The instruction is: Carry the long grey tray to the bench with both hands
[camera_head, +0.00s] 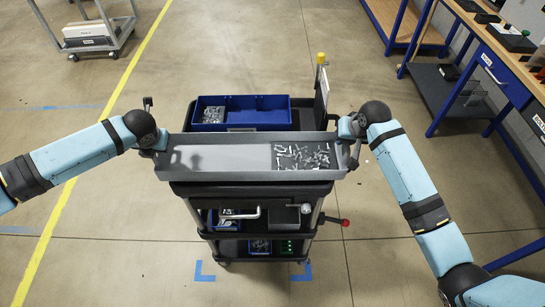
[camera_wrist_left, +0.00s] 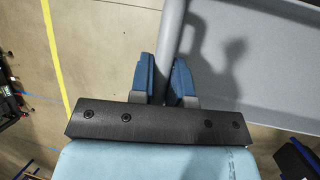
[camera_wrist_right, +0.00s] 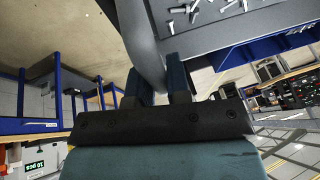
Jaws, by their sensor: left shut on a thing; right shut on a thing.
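The long grey tray (camera_head: 218,158) spans between my two grippers in the head view, above a black cart. Many small metal pieces (camera_head: 303,155) lie in its right half; its left half is bare. The tray looks about level. I cannot tell whether it touches the cart.
The black cart (camera_head: 250,188) holds a blue bin (camera_head: 272,115) behind the tray. A bench with blue legs (camera_head: 500,75) stands at the right. Another blue-framed table (camera_head: 410,35) is at the back right. A grey trolley (camera_head: 90,35) stands back left. Floor is open on both sides of the cart.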

